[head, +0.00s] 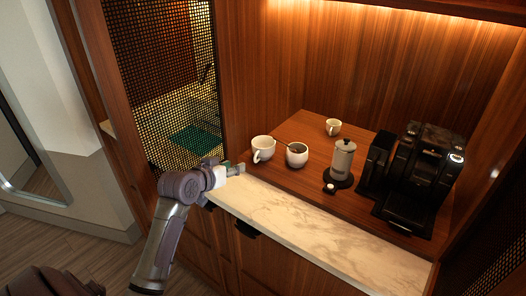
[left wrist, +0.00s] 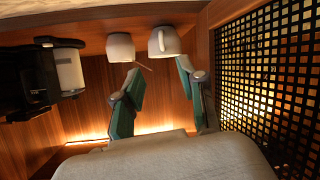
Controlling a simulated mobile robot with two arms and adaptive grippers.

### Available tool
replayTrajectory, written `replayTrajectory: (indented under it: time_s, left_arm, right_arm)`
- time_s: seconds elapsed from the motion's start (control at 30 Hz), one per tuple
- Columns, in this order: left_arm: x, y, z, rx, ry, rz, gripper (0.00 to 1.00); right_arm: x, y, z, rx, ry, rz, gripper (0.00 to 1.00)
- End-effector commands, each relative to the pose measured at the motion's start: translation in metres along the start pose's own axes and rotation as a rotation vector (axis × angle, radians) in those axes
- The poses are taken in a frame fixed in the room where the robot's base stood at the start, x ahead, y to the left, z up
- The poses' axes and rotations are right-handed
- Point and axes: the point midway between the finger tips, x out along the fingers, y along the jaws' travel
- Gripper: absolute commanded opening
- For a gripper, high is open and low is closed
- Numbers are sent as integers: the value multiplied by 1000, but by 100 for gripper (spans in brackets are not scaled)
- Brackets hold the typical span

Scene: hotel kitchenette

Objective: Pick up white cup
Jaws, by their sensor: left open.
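A white cup (head: 263,148) with a handle stands at the left front of the wooden counter. A second white cup (head: 297,155), with a thin stick or spoon in it, stands just right of it. A smaller white cup (head: 333,127) stands further back. My left gripper (head: 236,169) is open and empty, in front and left of the nearest cup, apart from it. In the left wrist view, turned upside down, the handled cup (left wrist: 163,41) lies ahead of the open fingers (left wrist: 160,66), with the second cup (left wrist: 120,47) beside it. My right gripper is not seen.
A white press pot (head: 344,158) on a dark base and a black coffee machine (head: 422,175) stand on the right. A marble ledge (head: 320,230) runs along the front and is clear. A perforated panel (head: 165,80) and cabinet wall bound the left side.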

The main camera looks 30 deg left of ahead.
Motion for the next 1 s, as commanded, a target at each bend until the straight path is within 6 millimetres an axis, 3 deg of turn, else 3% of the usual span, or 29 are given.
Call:
replayTrajectory:
  time_s: [0.13, 0.5, 0.77, 1.0]
  left_arm:
    - [11, -5, -15, -19, 33, 1, 41]
    - [77, -5, -16, -17, 30, 0, 41]
    - [96, -2, -16, -18, 28, 1, 41]
    - [128, 0, -16, -17, 29, 1, 41]
  right_arm:
    - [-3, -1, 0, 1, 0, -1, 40]
    - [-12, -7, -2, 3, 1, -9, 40]
    - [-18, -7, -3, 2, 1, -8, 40]
    - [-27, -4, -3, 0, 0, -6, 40]
